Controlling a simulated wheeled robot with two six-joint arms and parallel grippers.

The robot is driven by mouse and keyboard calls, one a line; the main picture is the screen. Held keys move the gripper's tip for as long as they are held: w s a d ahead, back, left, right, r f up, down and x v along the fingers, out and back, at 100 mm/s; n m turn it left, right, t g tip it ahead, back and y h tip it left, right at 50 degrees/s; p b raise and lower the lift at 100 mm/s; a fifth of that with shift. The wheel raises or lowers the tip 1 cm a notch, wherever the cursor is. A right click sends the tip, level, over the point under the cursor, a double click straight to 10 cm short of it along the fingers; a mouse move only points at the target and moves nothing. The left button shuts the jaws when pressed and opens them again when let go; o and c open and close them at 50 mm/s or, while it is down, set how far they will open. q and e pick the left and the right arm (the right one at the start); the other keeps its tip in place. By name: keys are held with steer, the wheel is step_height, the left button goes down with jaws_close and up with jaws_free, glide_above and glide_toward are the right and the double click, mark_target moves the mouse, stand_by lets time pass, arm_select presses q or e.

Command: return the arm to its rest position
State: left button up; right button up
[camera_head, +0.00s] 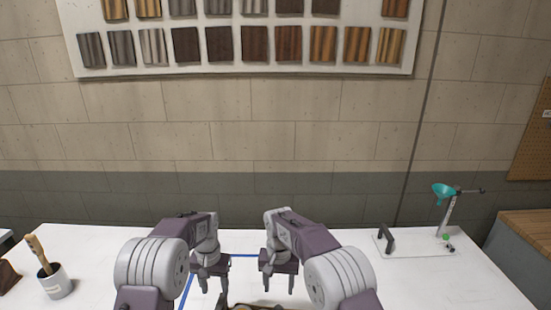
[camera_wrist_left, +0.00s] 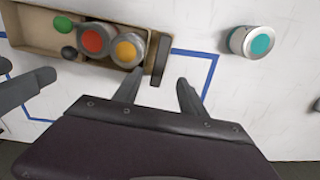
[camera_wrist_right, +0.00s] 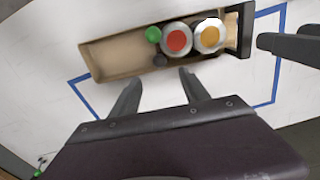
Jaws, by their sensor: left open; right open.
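My left gripper (camera_head: 209,285) is over the white table in the head view, left of the middle. In the left wrist view its two fingers (camera_wrist_left: 158,92) are spread with nothing between them. My right gripper (camera_head: 279,283) is beside it to the right. In the right wrist view its fingers (camera_wrist_right: 160,88) are also apart and empty. The rack holds a can with a red top (camera_wrist_right: 178,41), a can with an orange top (camera_wrist_right: 209,37), and a small green-topped item (camera_wrist_right: 153,34).
A can with a teal top (camera_wrist_left: 259,43) stands on the table apart from the rack. Blue tape (camera_wrist_right: 272,75) outlines an area around the rack. A stand with a teal funnel (camera_head: 443,191) is at the right. A cup with a brush (camera_head: 55,283) is at the left.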

steer(key=w+d+r+m+t+b, duration=0.1)
steer(key=w+d+r, duration=0.1)
steer(key=d+r, duration=0.15)
arm_select(q)
steer(key=s+r+t+b, duration=0.1)
steer(key=s+r+b, duration=0.1)
steer(key=s+r, duration=0.45)
arm_select(e)
steer(key=s+d+r+m, duration=0.1)
steer(key=s+d+r, duration=0.2)
steer(key=s+d, duration=0.45)
arm_select(q)
steer(key=s+f, duration=0.4)
steer(key=s, duration=0.4)
steer(key=s+f+n, duration=0.1)
steer(key=s+f, duration=0.2)
steer(key=s, duration=0.5)
steer(key=shift+s+d+f, duration=0.2)
steer(key=shift+d+f, duration=0.1)
steer(key=shift+f, duration=0.1)
arm_select(e)
steer(key=s+d+f+n, duration=0.1)
steer(key=s+d+f, duration=0.2)
steer(key=s, duration=0.5)
steer(key=s+d+f+n, duration=0.2)
steer(key=s+f, duration=0.4)
steer(key=s, duration=0.3)
steer(key=shift+s+d, duration=0.2)
steer(key=shift+d, duration=0.2)
